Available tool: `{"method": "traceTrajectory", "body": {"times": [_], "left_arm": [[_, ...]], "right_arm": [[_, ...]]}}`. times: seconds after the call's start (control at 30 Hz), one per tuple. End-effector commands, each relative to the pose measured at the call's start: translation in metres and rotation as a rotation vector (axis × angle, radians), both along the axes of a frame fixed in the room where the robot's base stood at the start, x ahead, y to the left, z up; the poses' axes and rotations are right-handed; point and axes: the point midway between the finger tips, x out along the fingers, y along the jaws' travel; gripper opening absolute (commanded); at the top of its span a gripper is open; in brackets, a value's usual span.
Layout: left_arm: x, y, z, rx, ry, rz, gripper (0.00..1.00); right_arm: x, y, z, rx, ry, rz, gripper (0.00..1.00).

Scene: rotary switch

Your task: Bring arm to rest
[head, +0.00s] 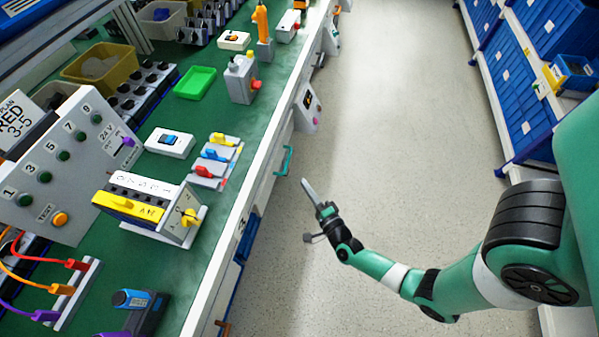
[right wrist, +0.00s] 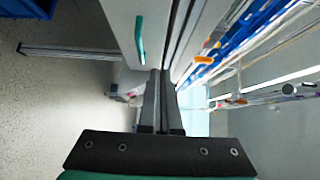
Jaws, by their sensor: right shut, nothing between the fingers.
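My right gripper (head: 312,192) is over the aisle floor, to the right of the workbench's front edge and apart from it. Its arm comes in from the right of the head view. In the right wrist view the two fingers (right wrist: 162,100) are together with nothing between them. The rotary switch (head: 188,217), a yellow knob on a grey and white box, stands on the green bench top to the left of the gripper. Nothing touches the knob. My left gripper does not show.
The green workbench (head: 180,262) holds a numbered panel (head: 62,160), a green tray (head: 195,82) and coloured switches (head: 215,160). A teal drawer handle (head: 284,161) juts from the bench front. Shelves with blue bins (head: 520,110) line the right. The grey floor (head: 400,120) between is clear.

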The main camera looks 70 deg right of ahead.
Motion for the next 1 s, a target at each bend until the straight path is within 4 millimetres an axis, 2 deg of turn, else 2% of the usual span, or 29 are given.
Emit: {"method": "traceTrajectory", "body": {"times": [0.1, 0.47, 0.57, 0.67, 0.77, 0.8, 0.87, 0.9, 0.97, 1.0], "left_arm": [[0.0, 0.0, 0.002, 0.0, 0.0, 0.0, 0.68], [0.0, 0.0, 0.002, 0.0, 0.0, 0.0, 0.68], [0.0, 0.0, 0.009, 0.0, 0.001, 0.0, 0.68], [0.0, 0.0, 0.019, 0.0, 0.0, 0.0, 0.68], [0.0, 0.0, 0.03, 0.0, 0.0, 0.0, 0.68], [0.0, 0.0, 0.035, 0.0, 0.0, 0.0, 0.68], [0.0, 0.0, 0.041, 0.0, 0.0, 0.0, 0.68], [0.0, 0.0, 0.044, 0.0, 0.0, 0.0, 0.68], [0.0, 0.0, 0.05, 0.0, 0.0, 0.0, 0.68], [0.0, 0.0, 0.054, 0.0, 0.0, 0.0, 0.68]], "right_arm": [[-0.006, 0.004, 0.0, 0.001, 0.001, -0.001, 0.0], [-0.006, 0.004, 0.0, 0.0, 0.0, -0.001, 0.0], [0.002, 0.008, 0.01, -0.003, -0.01, 0.015, 0.0], [0.032, 0.01, 0.043, -0.022, -0.068, 0.046, 0.0], [0.075, 0.014, 0.103, -0.058, -0.182, 0.085, 0.0], [0.093, 0.017, 0.135, -0.079, -0.24, 0.102, 0.0], [0.117, 0.024, 0.183, -0.114, -0.325, 0.132, 0.0], [0.132, 0.03, 0.216, -0.136, -0.38, 0.155, 0.0], [0.151, 0.042, 0.264, -0.172, -0.452, 0.193, 0.0], [0.162, 0.051, 0.297, -0.2, -0.496, 0.22, 0.0]]}}
